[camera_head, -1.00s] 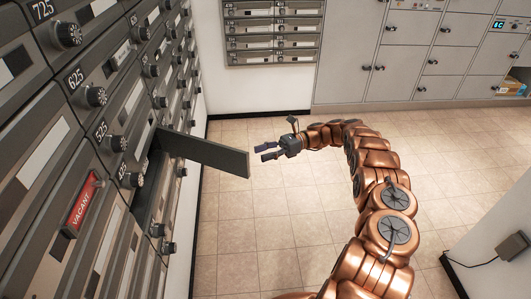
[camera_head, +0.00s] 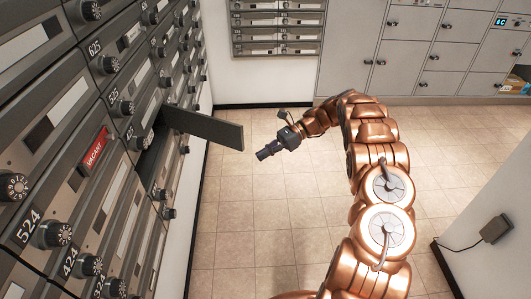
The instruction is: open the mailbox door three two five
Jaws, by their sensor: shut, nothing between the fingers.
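One mailbox door (camera_head: 205,129) in the left wall of boxes stands swung out into the room, hinged on its far side. The dark opening (camera_head: 150,165) of its box shows below the knob near the label that looks like 425. The number of the open box itself cannot be read. My gripper (camera_head: 263,155) is shut and empty, in free air to the right of the door's free edge, apart from it. It points left and down.
Rows of mailboxes with dial knobs (camera_head: 58,234) fill the left side; one carries a red VACANT tag (camera_head: 92,152). Grey lockers (camera_head: 430,50) and more mailboxes (camera_head: 275,27) stand at the back. The tiled floor (camera_head: 250,220) is clear.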

